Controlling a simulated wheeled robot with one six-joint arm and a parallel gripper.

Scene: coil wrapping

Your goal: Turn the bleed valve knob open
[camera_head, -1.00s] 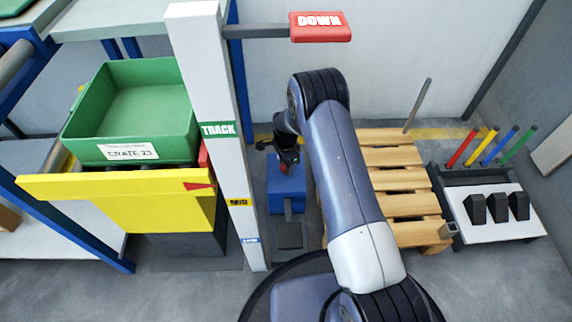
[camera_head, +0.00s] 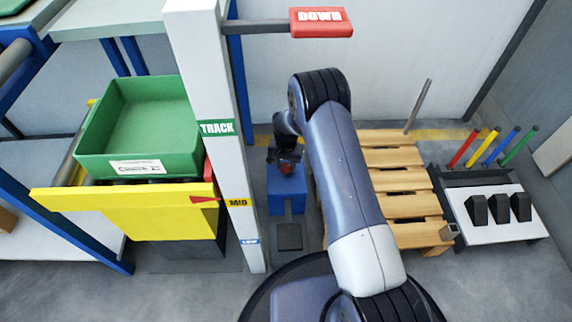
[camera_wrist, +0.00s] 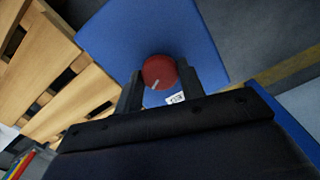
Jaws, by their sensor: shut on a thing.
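The red round knob (camera_wrist: 159,71) sits on a blue box (camera_wrist: 115,35). Its pale mark points to the lower left in the wrist view. My gripper (camera_wrist: 158,82) is shut on the knob, one finger on each side. In the head view the knob (camera_head: 286,169) shows small and partly covered by my gripper (camera_head: 286,158), above the blue box (camera_head: 287,200). A yellow platform (camera_head: 120,208) carries a green crate (camera_head: 135,160). Its red pointer (camera_head: 205,199) is level with a spot between the TRACK and MID labels on the white post (camera_head: 205,95), closer to MID.
A red DOWN sign (camera_head: 321,22) sticks out from the post at the top. A wooden pallet (camera_head: 400,195) lies right of my arm. A rack with coloured rods and black blocks (camera_head: 495,215) stands further right. A dark plate (camera_head: 289,237) lies before the blue box.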

